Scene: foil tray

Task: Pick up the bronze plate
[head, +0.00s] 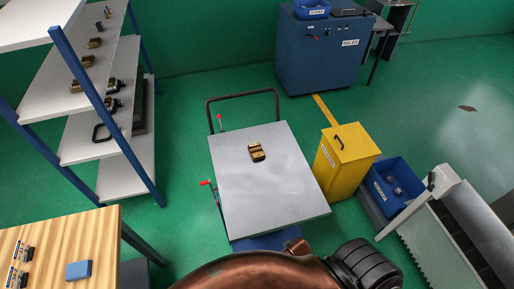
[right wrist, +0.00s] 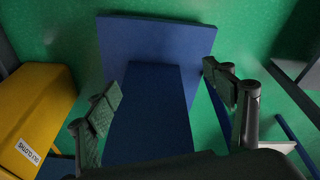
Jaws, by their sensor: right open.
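A small gold-brown metal piece (head: 256,151) lies on the grey top of a lift cart (head: 250,200) in the head view. A flat brown scrap (head: 467,108) lies on the green floor at the right. I cannot tell whether either of these is the bronze plate. My right gripper (right wrist: 164,78) is open in the right wrist view, with nothing between its fingers. Blue flat panels (right wrist: 150,105) lie beyond the fingers. The metal piece is not in the wrist view. My left gripper is not in view.
A yellow bin (head: 343,165) stands right of the cart, with a blue crate (head: 400,205) beside it. A shelf rack (head: 125,150) stands left. A wooden table (head: 90,235) is at lower left. A blue cabinet (head: 320,55) stands behind. Green floor is open at the right.

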